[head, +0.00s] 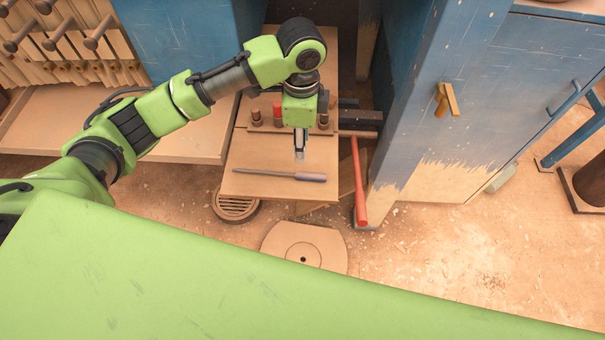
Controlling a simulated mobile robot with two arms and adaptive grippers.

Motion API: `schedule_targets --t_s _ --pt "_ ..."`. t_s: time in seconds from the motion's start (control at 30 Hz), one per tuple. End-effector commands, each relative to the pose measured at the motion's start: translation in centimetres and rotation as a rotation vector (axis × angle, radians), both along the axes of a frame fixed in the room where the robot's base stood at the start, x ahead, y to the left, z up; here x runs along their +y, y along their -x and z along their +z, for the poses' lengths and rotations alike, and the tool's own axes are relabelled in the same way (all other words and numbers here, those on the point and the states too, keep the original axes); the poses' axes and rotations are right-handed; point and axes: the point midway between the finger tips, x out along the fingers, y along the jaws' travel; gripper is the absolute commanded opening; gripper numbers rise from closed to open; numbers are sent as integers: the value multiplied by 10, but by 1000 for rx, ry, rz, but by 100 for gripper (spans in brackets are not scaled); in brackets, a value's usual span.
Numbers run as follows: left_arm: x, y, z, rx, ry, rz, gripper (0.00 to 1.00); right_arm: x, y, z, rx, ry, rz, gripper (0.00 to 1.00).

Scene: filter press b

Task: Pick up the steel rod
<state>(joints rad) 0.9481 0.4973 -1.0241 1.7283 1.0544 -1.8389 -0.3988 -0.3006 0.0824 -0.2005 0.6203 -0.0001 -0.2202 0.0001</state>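The steel rod (265,172) is thin and grey, with a thicker grey-lilac section at its right end. It lies roughly left to right on a small wooden table (240,187), near the front edge. My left gripper (299,158) points down just behind the thicker section in the head view. A gap to the rod shows in the picture, but its height above the table is hard to judge. The fingers look close together from this angle, so their opening is unclear. Nothing visible hangs from them. My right gripper is not in view.
Red and dark upright pieces (277,112) stand at the table's back, beside my gripper. A red-handled tool (358,185) leans at the table's right, near a blue cabinet (470,110). A round wooden piece (322,243) and a drain grate (236,208) are on the floor.

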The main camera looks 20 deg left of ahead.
Motion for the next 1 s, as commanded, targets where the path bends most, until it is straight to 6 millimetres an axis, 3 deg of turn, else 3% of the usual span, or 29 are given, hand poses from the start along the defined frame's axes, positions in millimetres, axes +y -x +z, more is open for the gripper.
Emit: schedule_targets --t_s 0.1,0.3,0.53,0.8,1.0 --pt "1 1 -26 4 -1 1 35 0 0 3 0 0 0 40" --pt "0 1 -56 0 0 1 35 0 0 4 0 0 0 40" --pt "-1 3 -72 1 0 0 35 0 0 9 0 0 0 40" --pt "-3 7 -110 0 0 1 35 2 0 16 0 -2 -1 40" --pt "-3 7 -116 -3 0 0 35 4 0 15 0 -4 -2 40"
